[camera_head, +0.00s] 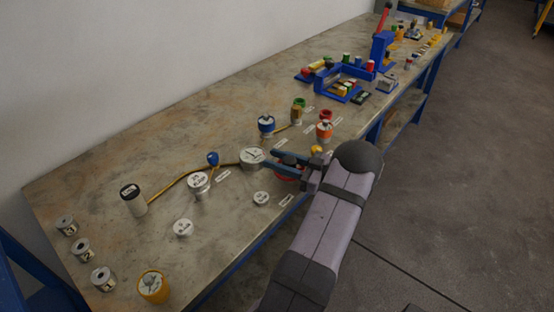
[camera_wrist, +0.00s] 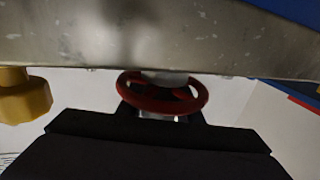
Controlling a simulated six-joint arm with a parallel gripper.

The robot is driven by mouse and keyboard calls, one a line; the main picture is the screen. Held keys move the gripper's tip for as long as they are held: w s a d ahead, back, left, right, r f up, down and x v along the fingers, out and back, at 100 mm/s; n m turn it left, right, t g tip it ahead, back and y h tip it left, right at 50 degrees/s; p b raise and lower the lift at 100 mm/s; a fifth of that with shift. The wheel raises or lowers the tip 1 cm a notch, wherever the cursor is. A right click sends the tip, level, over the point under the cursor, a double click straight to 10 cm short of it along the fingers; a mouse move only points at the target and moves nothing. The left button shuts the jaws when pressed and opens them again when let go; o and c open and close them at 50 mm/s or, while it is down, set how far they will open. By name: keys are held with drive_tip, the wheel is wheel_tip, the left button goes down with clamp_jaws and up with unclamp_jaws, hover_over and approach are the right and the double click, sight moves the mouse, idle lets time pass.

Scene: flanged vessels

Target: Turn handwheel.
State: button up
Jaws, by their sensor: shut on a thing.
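A red handwheel (camera_wrist: 135,97) shows in the wrist view, a ring with spokes on a pale stem below the grey table edge in the picture. The dark body of my gripper (camera_wrist: 160,118) is right at it, and the jaws are shut on it. In the head view my gripper (camera_head: 276,163) reaches in from the right, low over the table's front part. A bit of red (camera_head: 287,180) shows under its lower finger; most of the wheel is hidden there by the gripper.
A grey round-topped vessel (camera_head: 253,157) stands just left of the fingertips. A yellow knob (camera_head: 316,150) is close behind the gripper, and a yellow part (camera_wrist: 25,97) shows in the wrist view. An orange-topped vessel (camera_head: 324,132) and a blue-topped one (camera_head: 266,125) stand farther back. The table's back left is clear.

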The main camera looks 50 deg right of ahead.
sight(296, 166)
drive_tip(key=o, duration=1)
drive_tip(key=shift+o, duration=0.2)
drive_tip(key=shift+b+v, duration=0.8)
drive_tip(key=shift+v, duration=2.9)
